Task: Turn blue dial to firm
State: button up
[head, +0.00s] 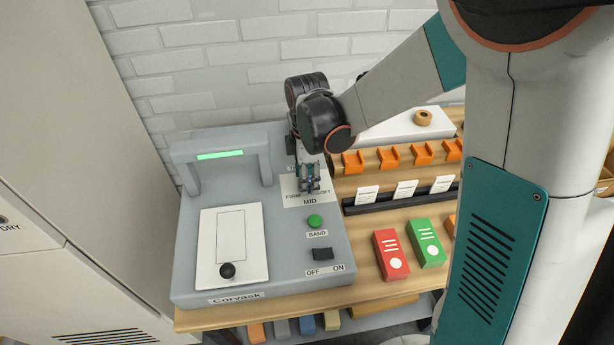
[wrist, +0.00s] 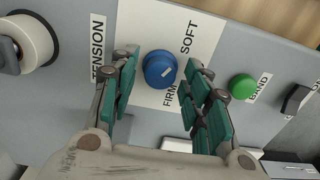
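The blue dial (wrist: 160,69) sits on a white label plate (wrist: 148,98) on the machine's grey panel. FIRM is printed at the lower right of the dial and SOFT at the upper right in the wrist view. A short white mark on the dial's face lies toward the side between these words. My gripper (wrist: 160,74) is open, with one finger on each side of the dial; I see gaps beside it. In the head view my gripper (head: 309,186) is over the plate and hides the dial; MID shows below it.
The green BAND button (head: 315,221) and the black OFF/ON switch (head: 321,254) are on the panel in front of the dial. A large pale knob (wrist: 28,40) is beyond the TENSION label. Orange holders (head: 390,157) and red and green boxes (head: 426,243) stand to the right.

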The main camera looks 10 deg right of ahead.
jog(key=c, duration=0.7)
jog(key=shift+m, duration=0.3)
jog(key=m, duration=2.3)
jog(key=shift+m, duration=0.3)
